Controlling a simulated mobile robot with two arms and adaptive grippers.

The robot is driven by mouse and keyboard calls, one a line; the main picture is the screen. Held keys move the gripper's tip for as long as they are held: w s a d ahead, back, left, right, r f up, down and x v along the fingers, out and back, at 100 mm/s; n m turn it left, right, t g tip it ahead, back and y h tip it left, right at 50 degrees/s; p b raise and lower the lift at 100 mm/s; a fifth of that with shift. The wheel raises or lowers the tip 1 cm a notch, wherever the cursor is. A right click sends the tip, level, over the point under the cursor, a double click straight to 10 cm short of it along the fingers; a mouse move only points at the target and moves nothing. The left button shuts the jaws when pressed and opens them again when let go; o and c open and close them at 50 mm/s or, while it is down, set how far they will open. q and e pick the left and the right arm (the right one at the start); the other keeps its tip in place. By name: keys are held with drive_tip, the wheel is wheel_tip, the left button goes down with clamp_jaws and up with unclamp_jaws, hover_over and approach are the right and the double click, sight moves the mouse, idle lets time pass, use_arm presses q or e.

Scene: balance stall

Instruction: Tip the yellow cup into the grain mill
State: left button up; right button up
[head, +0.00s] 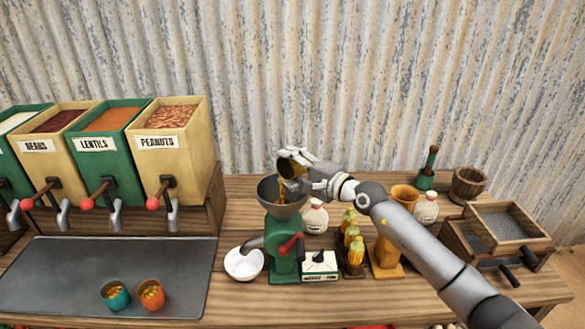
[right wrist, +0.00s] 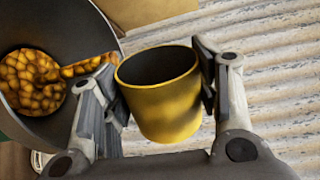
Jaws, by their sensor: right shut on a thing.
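The yellow cup (head: 291,170) is in my right gripper (head: 296,163), tilted above the hopper of the green grain mill (head: 283,250). In the right wrist view, the cup (right wrist: 160,95) sits between the two fingers of the gripper (right wrist: 165,90), which touch its sides. The visible part of its inside is dark. Yellow-brown grain lies in the dark hopper (right wrist: 55,125), and a strand of grain runs from that heap toward the cup, partly behind a finger. In the head view, a yellow streak shows between cup and hopper. My left gripper is not in view.
A white bowl (head: 244,264) stands under the mill's spout. Teal (head: 115,295) and orange (head: 151,294) cups with yellow contents stand on the grey mat (head: 60,270). A white scale-like box (head: 320,266), bottles (head: 355,250) and a wooden sieve box (head: 495,236) crowd the right side.

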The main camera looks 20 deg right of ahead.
drive_tip(key=shift+s+a+f+n+b, duration=0.15)
drive_tip(key=shift+f+n+b, duration=0.15)
drive_tip(key=shift+n, duration=0.5)
drive_tip(key=shift+s+a+r+n, duration=0.1)
drive_tip(key=shift+a+r+n, duration=0.15)
drive_tip(key=shift+n, duration=0.15)
drive_tip(key=shift+s+a+n, duration=0.1)
drive_tip(key=shift+a+n, duration=0.05)
drive_tip(key=shift+n, duration=0.25)
drive_tip(key=shift+s+a+n, duration=0.15)
drive_tip(key=shift+a+n, duration=0.2)
drive_tip(key=shift+n, duration=0.35)
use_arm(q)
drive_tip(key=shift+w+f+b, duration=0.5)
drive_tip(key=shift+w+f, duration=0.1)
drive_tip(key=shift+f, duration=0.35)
use_arm(e)
drive_tip(key=shift+s+a+r+n, duration=0.15)
drive_tip(key=shift+a+r+n, duration=0.1)
drive_tip(key=shift+n, duration=0.35)
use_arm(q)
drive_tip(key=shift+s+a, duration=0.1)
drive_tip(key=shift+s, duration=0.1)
